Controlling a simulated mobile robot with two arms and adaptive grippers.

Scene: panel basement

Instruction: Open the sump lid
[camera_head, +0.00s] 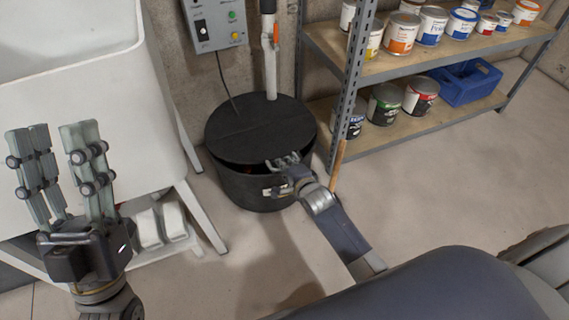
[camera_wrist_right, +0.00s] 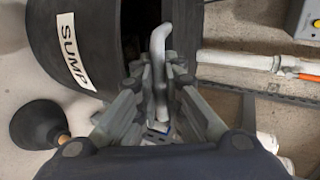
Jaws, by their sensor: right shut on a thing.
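The black round sump lid (camera_head: 258,128) sits over the black sump basin (camera_head: 240,185), with a dark gap between lid and basin at the front, so the lid looks partly raised there. The basin's white SUMP label (camera_wrist_right: 74,54) shows in the right wrist view. My right gripper (camera_head: 284,165) is at the lid's front edge. In the right wrist view its fingers are shut on the grey bent lid handle (camera_wrist_right: 159,75). My left gripper (camera_head: 60,140) is open and empty, in front of the white sink, well away from the lid.
A white sink (camera_head: 75,65) stands at left and a control box (camera_head: 216,22) hangs on the wall. A pipe (camera_head: 269,60) rises behind the lid. A metal shelf (camera_head: 400,60) with paint cans stands at right. A plunger (camera_wrist_right: 40,125) is beside the basin. Floor at right is clear.

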